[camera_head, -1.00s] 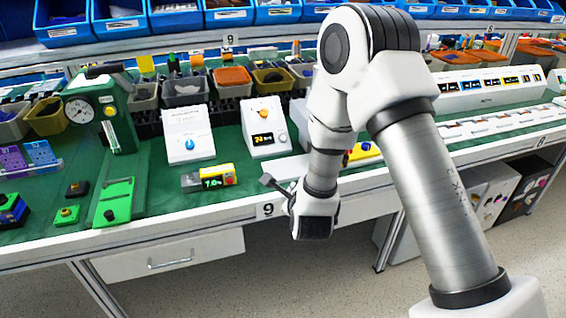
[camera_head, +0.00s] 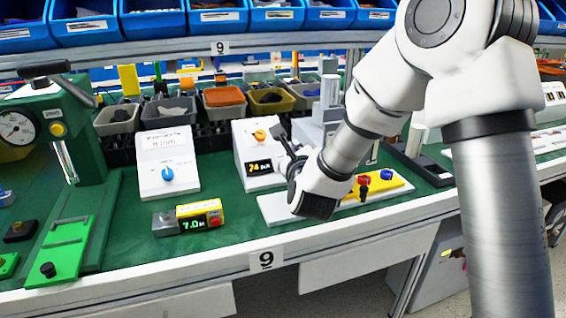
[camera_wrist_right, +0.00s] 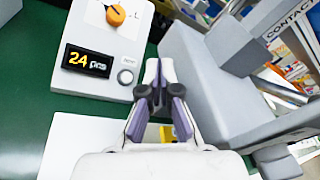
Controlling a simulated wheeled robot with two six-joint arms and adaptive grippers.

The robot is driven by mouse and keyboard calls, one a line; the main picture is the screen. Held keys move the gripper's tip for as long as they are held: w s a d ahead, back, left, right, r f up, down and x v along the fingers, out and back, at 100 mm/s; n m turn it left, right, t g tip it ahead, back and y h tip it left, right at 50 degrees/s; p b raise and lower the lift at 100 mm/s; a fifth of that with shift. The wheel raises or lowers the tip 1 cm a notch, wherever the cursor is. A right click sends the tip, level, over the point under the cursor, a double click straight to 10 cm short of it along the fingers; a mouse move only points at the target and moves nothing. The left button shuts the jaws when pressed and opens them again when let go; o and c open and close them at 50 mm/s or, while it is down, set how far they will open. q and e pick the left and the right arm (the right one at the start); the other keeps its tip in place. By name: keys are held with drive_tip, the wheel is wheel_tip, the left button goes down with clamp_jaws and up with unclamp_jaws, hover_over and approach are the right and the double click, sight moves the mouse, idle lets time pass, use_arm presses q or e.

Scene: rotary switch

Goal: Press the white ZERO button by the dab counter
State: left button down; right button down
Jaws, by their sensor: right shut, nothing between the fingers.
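The dab counter is a white sloped box (camera_head: 243,139) with an orange knob and a black display reading 24. It stands on the green bench and also shows in the right wrist view (camera_wrist_right: 105,45). Its small round whitish ZERO button (camera_wrist_right: 125,77) is right of the display in the wrist view; in the head view my gripper hides that area. My right gripper (camera_head: 281,134) is shut and empty, in front of the counter's right side. In the wrist view its fingertips (camera_wrist_right: 157,72) appear just right of the button; I cannot tell whether they touch anything. My left gripper is not in view.
A grey fixture (camera_wrist_right: 210,85) stands close to the right of my gripper. A yellow block with coloured knobs (camera_head: 380,187) lies on a pale plate under my wrist. Left are a white box with a blue knob (camera_head: 166,160) and a yellow meter (camera_head: 199,214).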

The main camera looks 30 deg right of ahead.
drive_tip(key=w+f+b, duration=0.1)
drive_tip(key=f, duration=0.1)
drive_tip(key=w+f+b, duration=0.1)
drive_tip(key=w+f, duration=0.1)
drive_tip(key=w+d+f+b, duration=0.1)
drive_tip(key=f, duration=0.1)
drive_tip(key=shift+w, duration=0.15)
drive_tip(key=shift+w+d+f+b, duration=0.1)
drive_tip(key=shift+w+f+b, duration=0.3)
drive_tip(key=shift+w, duration=0.15)
idle(1.0)
drive_tip(key=shift+w+f+b, duration=0.25)
drive_tip(key=shift+f+b, duration=0.05)
drive_tip(key=shift+b, duration=0.2)
drive_tip(key=shift+w+d+f+b, duration=0.1)
drive_tip(key=shift+w+f+b, duration=0.2)
drive_tip(key=shift+b, duration=0.15)
idle(0.5)
drive_tip(key=shift+s+r, duration=0.1)
drive_tip(key=shift+s, duration=0.05)
drive_tip(key=shift+s+r, duration=0.45)
drive_tip(key=shift+r, duration=0.1)
